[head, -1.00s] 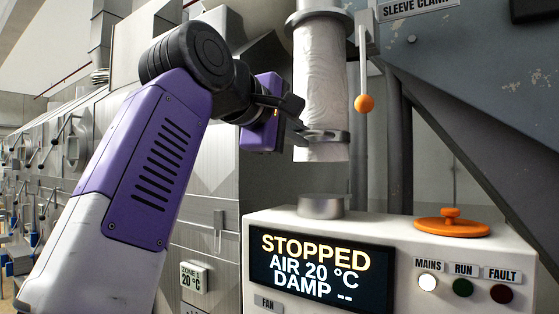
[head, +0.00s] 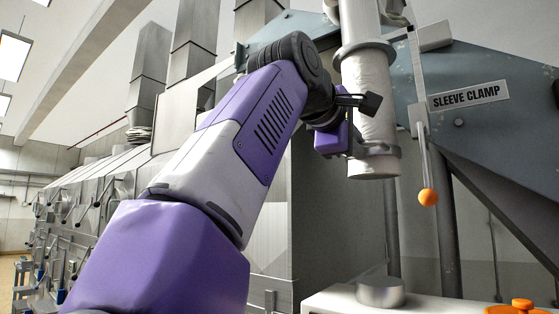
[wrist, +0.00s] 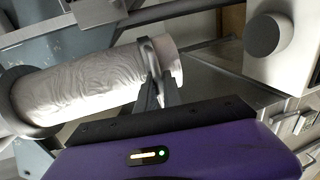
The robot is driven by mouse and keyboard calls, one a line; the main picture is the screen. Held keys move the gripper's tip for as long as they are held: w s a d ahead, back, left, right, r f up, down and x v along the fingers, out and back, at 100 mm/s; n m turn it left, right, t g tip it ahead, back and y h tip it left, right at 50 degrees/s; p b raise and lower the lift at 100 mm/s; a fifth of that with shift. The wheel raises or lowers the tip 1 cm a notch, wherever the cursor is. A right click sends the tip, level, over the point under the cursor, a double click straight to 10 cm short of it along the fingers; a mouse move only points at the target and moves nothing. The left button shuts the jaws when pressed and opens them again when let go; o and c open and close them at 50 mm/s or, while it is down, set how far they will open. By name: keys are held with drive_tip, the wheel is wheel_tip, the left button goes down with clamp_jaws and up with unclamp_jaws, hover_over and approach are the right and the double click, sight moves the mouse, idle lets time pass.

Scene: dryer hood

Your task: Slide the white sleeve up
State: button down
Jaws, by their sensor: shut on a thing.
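The white sleeve (head: 369,95) hangs upright through a grey collar (head: 367,50) in the head view. A grey ring (head: 378,150) goes around it near its lower end. The sleeve's open bottom is well above the round metal stub (head: 381,292), with clear air between. My gripper (head: 354,130) is at the left of the sleeve's lower part. In the wrist view my gripper (wrist: 157,88) has its fingers shut at the ring (wrist: 149,58), beside the wrinkled sleeve (wrist: 80,85). The exact grip is partly hidden.
A lever with an orange ball (head: 428,197) hangs right of the sleeve, beneath the SLEEVE CLAMP label (head: 470,95). A white control box (head: 440,301) with an orange knob (head: 521,306) is below. Grey posts stand behind the sleeve.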

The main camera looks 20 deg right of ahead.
drive_tip(key=shift+a+r, duration=0.1)
drive_tip(key=shift+r, duration=0.35)
drive_tip(key=c, duration=1.5)
unclamp_jaws()
drive_tip(key=shift+f, duration=0.15)
drive_tip(key=shift+f, duration=0.15)
